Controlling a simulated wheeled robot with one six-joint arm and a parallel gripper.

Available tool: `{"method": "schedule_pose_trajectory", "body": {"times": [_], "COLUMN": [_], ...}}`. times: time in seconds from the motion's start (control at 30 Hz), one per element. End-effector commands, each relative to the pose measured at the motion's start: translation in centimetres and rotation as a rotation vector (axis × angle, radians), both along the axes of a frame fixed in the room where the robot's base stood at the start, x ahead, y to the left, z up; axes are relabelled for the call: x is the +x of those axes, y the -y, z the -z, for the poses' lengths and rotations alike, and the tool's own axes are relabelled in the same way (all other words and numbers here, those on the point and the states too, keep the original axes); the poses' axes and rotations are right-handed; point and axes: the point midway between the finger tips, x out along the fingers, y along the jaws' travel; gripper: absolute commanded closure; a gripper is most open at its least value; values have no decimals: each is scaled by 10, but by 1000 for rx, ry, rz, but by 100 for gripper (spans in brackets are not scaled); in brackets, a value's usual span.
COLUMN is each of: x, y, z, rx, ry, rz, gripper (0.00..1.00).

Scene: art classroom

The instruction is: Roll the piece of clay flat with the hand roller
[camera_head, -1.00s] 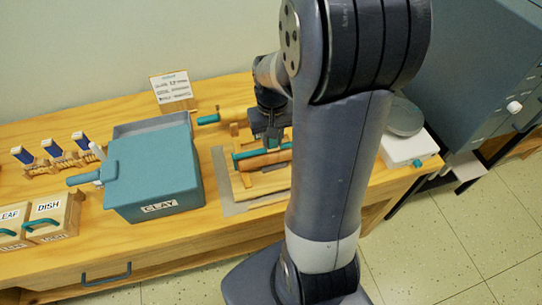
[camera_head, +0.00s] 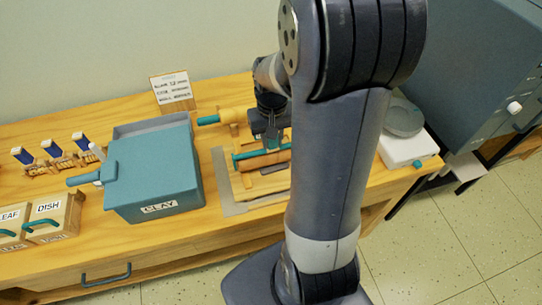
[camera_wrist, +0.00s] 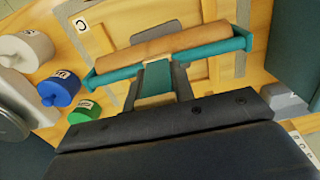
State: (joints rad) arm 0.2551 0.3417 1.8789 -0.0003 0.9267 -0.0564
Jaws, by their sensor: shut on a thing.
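The hand roller has a brown wooden cylinder (camera_head: 266,160) and a teal frame. In the wrist view the cylinder (camera_wrist: 165,47) lies along the teal bar. My gripper (camera_head: 268,137) is shut on the roller's teal handle, which shows between the fingers in the wrist view (camera_wrist: 157,76). The roller is low over a wooden board (camera_head: 240,187) on the table; I cannot tell if it touches anything. A small dark grey-brown strip (camera_head: 272,169) lies on the board just in front of the roller. I cannot tell whether this is the clay; parts under the roller are hidden.
A teal CLAY bin (camera_head: 155,175) stands left of the board. A wooden roller with a teal handle (camera_head: 209,120) lies behind. A white device (camera_head: 405,150) stands right, partly behind my arm. White, blue (camera_wrist: 59,88) and green (camera_wrist: 84,110) containers show in the wrist view.

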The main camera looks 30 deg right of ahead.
Motion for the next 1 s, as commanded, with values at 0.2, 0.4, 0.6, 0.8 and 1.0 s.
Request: {"method": "schedule_pose_trajectory", "body": {"times": [0.2, 0.4, 0.6, 0.8, 1.0], "x": [7, 19, 23, 34, 37], "y": [1, 4, 4, 7, 7], "z": [0, 3, 3, 2, 2], "rx": [-1, -1, -1, 0, 0], "ry": [4, 5, 3, 2, 2], "rz": [0, 0, 0, 0, 0], "gripper": [100, 100, 100, 100, 100]}}
